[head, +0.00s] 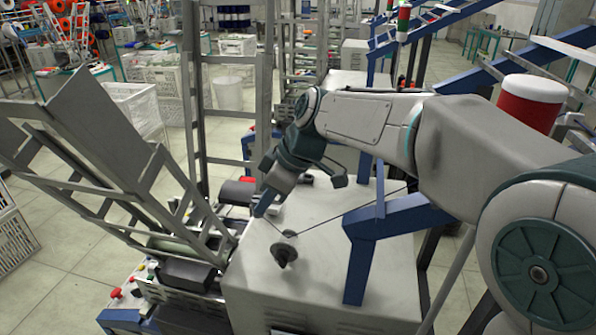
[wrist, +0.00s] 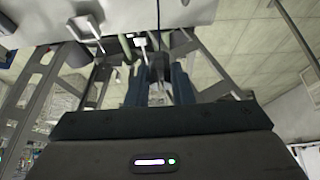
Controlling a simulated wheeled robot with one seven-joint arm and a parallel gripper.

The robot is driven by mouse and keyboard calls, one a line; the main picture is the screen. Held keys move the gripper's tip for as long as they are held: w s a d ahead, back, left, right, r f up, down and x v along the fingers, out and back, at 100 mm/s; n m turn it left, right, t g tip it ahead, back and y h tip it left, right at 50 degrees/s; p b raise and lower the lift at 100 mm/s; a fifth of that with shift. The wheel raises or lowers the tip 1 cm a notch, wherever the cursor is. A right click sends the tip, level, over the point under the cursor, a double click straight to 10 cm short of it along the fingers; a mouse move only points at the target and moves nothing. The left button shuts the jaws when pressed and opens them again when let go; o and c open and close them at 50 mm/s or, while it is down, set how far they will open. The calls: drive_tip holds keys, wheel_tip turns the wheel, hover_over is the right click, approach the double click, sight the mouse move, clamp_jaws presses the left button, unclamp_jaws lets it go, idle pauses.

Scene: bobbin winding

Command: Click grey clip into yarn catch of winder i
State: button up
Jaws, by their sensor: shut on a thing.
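My gripper (head: 262,208) points down and left over the left edge of the grey machine top in the head view. In the wrist view its two blue fingers (wrist: 158,85) are shut on a small grey piece (wrist: 158,68), taken to be the grey clip. In the head view the clip is too small to make out. A dark yarn (head: 340,213) runs from the blue bracket past a dark disc guide (head: 285,250) towards my gripper. The winder (head: 190,268), with dark rollers, is left of the machine top. I cannot tell which part is the yarn catch.
A tilted grey metal frame (head: 105,150) rises at the left. A blue bracket (head: 360,260) stands on the machine top, right of the disc guide. A red and white cylinder (head: 532,103) is behind my arm. White crates (head: 135,108) stand on the floor behind.

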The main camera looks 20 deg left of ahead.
drive_tip(key=w+a+r+p, duration=0.2)
drive_tip(key=w+a+p, duration=0.1)
drive_tip(key=w+p, duration=0.75)
wheel_tip(320, 180, down, 7)
drive_tip(key=w+b, duration=0.1)
drive_tip(key=b, duration=0.4)
drive_tip(key=shift+w+d+r, duration=0.15)
drive_tip(key=shift+w, duration=0.25)
drive_tip(key=shift+d+b, duration=0.1)
drive_tip(key=shift+b, duration=0.2)
drive_tip(key=shift+f, duration=0.2)
drive_tip(key=shift+f+b, duration=1.8)
